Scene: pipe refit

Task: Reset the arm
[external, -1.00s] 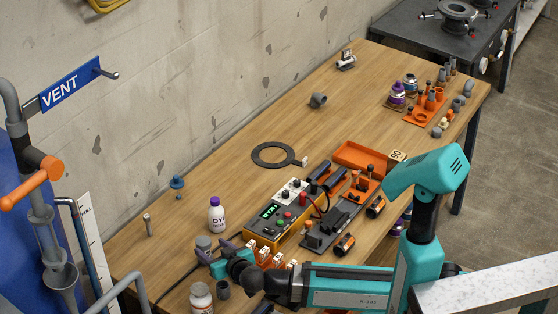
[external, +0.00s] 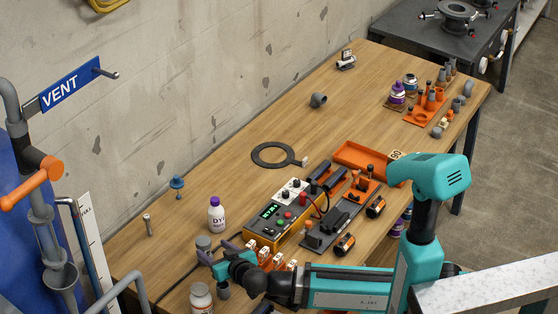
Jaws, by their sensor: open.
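My gripper (external: 217,254) is at the lower middle of the external view, over the near left part of the wooden bench (external: 222,180). Its two dark fingers are apart, and I see nothing held between them. A small grey cylinder (external: 204,242) is close beside the fingers; I cannot tell whether they touch. A dark grey pipe piece (external: 223,290) is just below the teal wrist. My teal arm extends from the lower right, with its forearm low and nearly level.
A yellow control box (external: 278,222) and several orange-and-white connectors (external: 272,257) are right of the gripper. A purple-capped bottle (external: 216,214) stands behind it, a white jar (external: 201,298) in front.

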